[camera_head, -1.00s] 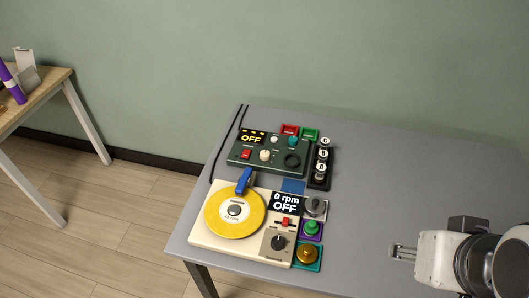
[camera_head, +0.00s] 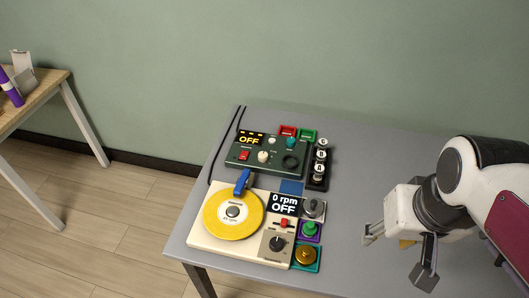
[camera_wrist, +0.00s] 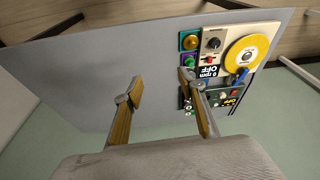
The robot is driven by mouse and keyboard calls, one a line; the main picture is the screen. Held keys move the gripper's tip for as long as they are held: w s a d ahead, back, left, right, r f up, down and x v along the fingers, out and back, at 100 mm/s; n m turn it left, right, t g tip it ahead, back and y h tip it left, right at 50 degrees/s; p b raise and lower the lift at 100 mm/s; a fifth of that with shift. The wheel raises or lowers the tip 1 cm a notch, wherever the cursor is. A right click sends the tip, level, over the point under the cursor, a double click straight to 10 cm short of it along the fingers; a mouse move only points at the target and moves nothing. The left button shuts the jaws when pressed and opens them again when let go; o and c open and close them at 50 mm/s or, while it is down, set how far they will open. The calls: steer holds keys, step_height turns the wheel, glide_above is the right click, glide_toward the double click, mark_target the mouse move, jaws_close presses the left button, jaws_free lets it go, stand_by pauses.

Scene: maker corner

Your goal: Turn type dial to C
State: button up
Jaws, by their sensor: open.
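No dial carries a type label that I can read, so I cannot tell which knob is the type dial. A dark green box (camera_head: 236,158) reads OFF and has a white knob (camera_head: 263,157), a teal knob (camera_head: 291,142) and a black round part (camera_head: 291,160). A cream turntable unit (camera_head: 205,246) carries a dark dial (camera_head: 277,243). A grey knob (camera_head: 313,208) stands beside it. My gripper (camera_head: 372,234) is open and empty, above the grey table, right of the devices. In the wrist view its fingers (camera_wrist: 161,85) are spread, the devices beyond the right finger.
A green button (camera_head: 310,229) and an amber button (camera_head: 306,255) line the turntable's right side. The grey table (camera_head: 350,165) is bare between devices and arm. A wooden table (camera_head: 48,83) stands left.

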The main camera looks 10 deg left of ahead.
steer(key=w+a+f+n+g, duration=0.1)
steer(key=w+a+f, duration=0.15)
steer(key=w, duration=0.25)
steer(key=w+a+f+n+y, duration=0.1)
steer(key=w+a+f, duration=0.1)
steer(key=w+a, duration=0.25)
steer(key=w+a+f+n+g, duration=0.1)
steer(key=w+a+f, duration=0.15)
steer(key=w, duration=0.35)
steer(key=n+y, duration=0.3)
steer(key=n, duration=0.6)
glide_toward(263, 154)
steer(key=shift+s+a+f+t, duration=0.2)
steer(key=shift+s+f+t, duration=0.1)
steer(key=shift+t, duration=0.1)
steer(key=shift+f+n, duration=0.15)
steer(key=shift+n, duration=0.15)
steer(key=shift+x, duration=3.8)
